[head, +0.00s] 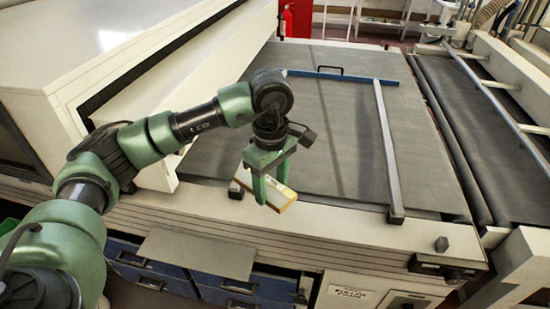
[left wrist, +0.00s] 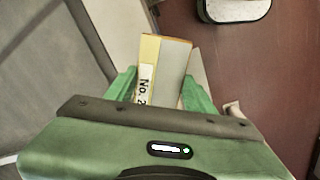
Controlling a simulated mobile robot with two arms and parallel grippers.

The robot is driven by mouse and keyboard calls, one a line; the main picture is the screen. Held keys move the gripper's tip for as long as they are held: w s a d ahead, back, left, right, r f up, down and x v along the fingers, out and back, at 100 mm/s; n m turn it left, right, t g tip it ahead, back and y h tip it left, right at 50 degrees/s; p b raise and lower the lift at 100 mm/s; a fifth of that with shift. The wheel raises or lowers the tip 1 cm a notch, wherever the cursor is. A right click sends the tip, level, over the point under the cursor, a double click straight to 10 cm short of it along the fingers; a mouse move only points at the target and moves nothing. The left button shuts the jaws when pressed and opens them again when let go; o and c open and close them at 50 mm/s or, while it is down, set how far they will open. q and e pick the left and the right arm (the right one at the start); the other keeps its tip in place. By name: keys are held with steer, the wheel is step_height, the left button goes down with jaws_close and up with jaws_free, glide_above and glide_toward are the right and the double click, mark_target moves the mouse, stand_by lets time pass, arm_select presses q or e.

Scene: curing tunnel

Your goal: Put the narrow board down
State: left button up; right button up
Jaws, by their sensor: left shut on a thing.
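The narrow board (head: 284,198) is a small pale block with a yellow edge. My left gripper (head: 270,190) is shut on it and holds it near the front edge of the machine bed, fingers pointing down. I cannot tell whether the board touches anything below. In the left wrist view the board (left wrist: 165,70) sits between the green fingers, with a white label reading "No. 2" in part. The lower end of the board is hidden behind the gripper body there. My right gripper is not in view.
The dark flat bed (head: 340,130) has wide free room. A blue bar (head: 330,75) and a grey bar (head: 388,150) lie across it. A white housing (head: 100,50) stands at left. A dark roller belt (head: 480,140) runs at right. Blue drawers (head: 150,268) are below.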

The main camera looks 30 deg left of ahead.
arm_select(q)
steer(key=s+d+f+m, duration=0.4)
steer(key=s+f+m, duration=1.1)
steer(key=f, duration=0.2)
steer(key=shift+s+d+f, duration=0.15)
steer(key=shift+s, duration=0.05)
